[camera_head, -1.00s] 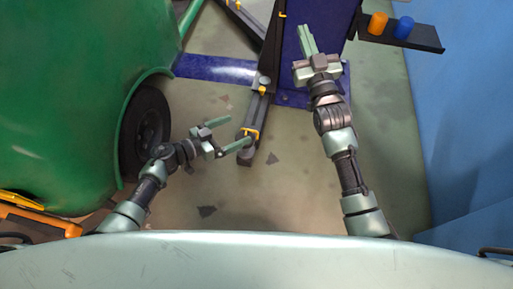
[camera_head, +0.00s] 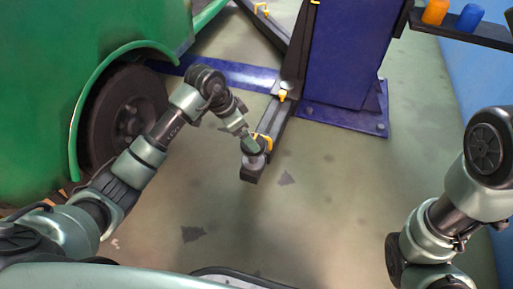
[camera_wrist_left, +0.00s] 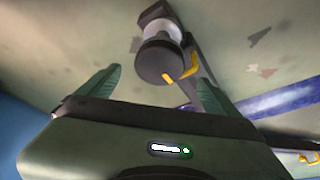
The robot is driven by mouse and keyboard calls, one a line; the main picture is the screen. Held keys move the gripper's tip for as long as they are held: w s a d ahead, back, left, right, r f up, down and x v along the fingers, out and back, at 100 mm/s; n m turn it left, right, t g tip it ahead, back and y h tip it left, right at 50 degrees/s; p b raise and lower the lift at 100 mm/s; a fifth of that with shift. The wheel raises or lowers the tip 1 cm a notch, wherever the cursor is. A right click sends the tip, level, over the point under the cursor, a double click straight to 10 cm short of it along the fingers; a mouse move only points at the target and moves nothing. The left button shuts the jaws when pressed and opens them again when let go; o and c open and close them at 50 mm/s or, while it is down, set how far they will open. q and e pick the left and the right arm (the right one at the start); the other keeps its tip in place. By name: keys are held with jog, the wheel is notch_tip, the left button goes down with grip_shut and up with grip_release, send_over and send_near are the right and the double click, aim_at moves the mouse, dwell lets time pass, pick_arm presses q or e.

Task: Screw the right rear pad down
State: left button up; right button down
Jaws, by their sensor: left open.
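The pad (camera_head: 251,146) is a dark round disc at the near end of a dark lift arm (camera_head: 277,118), with a yellow-orange hook beside it. In the left wrist view the pad (camera_wrist_left: 158,62) sits on a pale cylinder, ahead of and between the two fingertips. My left gripper (camera_head: 247,140) is at the pad in the head view and hides part of it. In the left wrist view my left gripper (camera_wrist_left: 160,82) is open, its green fingers apart; contact with the pad cannot be told. My right gripper is out of view; only my right arm shows at the right.
A green vehicle with a dark wheel (camera_head: 125,115) stands at the left, close to my left arm. A blue lift post (camera_head: 345,50) on a bolted base stands behind the pad. A shelf (camera_head: 462,33) holds an orange and a blue cylinder. The front floor is clear.

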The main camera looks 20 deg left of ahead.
pick_arm(q)
jog(key=b+x, duration=0.4)
jog(key=x, duration=0.2)
jog(key=shift+w+d+f, duration=0.1)
jog(key=shift+d+f, duration=0.05)
jog(key=shift+f, duration=0.15)
